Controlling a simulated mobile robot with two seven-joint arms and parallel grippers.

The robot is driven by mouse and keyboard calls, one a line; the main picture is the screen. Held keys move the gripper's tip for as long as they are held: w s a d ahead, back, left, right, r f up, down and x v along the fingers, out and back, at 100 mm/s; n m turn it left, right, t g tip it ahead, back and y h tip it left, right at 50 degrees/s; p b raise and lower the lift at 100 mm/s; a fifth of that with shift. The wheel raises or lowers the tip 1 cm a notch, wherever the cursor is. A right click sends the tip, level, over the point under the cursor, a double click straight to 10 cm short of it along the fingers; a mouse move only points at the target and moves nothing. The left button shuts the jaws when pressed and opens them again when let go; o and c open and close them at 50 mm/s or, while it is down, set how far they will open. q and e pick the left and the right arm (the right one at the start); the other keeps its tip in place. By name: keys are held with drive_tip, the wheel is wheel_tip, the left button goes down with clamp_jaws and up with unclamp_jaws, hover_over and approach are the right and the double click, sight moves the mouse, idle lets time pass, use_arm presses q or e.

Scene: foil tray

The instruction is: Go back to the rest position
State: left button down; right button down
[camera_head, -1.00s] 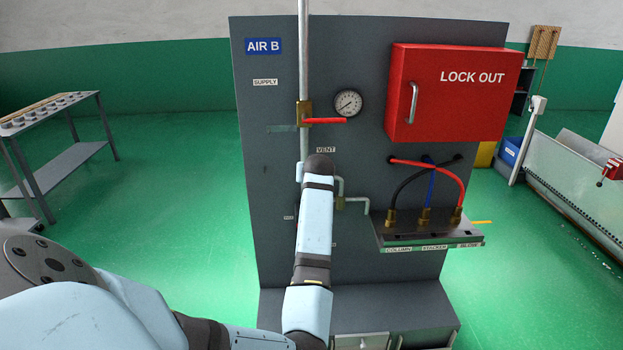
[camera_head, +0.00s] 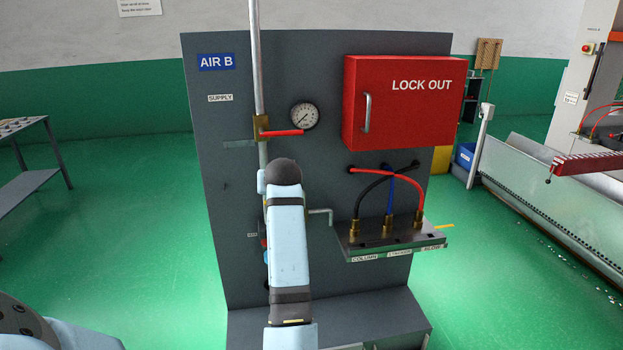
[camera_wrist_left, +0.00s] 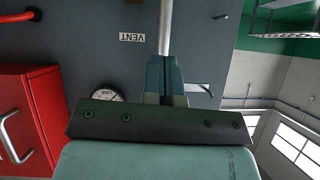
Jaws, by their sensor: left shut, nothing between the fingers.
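My left arm rises in the middle of the head view, in front of the AIR B panel (camera_head: 215,160), and hides its own gripper there. In the left wrist view, which is upside down, my left gripper (camera_wrist_left: 166,80) shows shut and empty in front of the panel and a pipe (camera_wrist_left: 165,30). The upside-down VENT label (camera_wrist_left: 132,37) lies to one side of it. Whether the fingers touch the pipe cannot be told. My right gripper is in neither view.
The red supply valve handle (camera_head: 283,133) is horizontal beside the gauge (camera_head: 305,115). A red LOCK OUT box (camera_head: 405,105) juts out at the right, above a hose shelf (camera_head: 372,243). Open green floor (camera_head: 120,220) lies left of the panel.

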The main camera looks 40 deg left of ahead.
use_arm(q)
drive_tip(key=s+d+f+m+t+h, duration=0.25)
drive_tip(key=d+f+m, duration=0.25)
drive_tip(key=d+f, duration=0.4)
drive_tip(key=s+d+f+m+t+h, duration=0.2)
drive_tip(key=s+d+f+m+t, duration=0.15)
drive_tip(key=d+f, duration=0.6)
drive_tip(key=s+d+f+m+g+h, duration=0.1)
drive_tip(key=s+d+f+h, duration=0.3)
drive_tip(key=s+d+f, duration=0.4)
drive_tip(key=s+d+f+m+h, duration=0.3)
drive_tip(key=s+d+f, duration=0.6)
drive_tip(key=s, duration=0.5)
drive_tip(key=shift+s+f+g+h, duration=0.15)
drive_tip(key=shift+f+g+h, duration=0.05)
drive_tip(key=shift+g+h, duration=0.2)
drive_tip(key=c, duration=1.8)
unclamp_jaws()
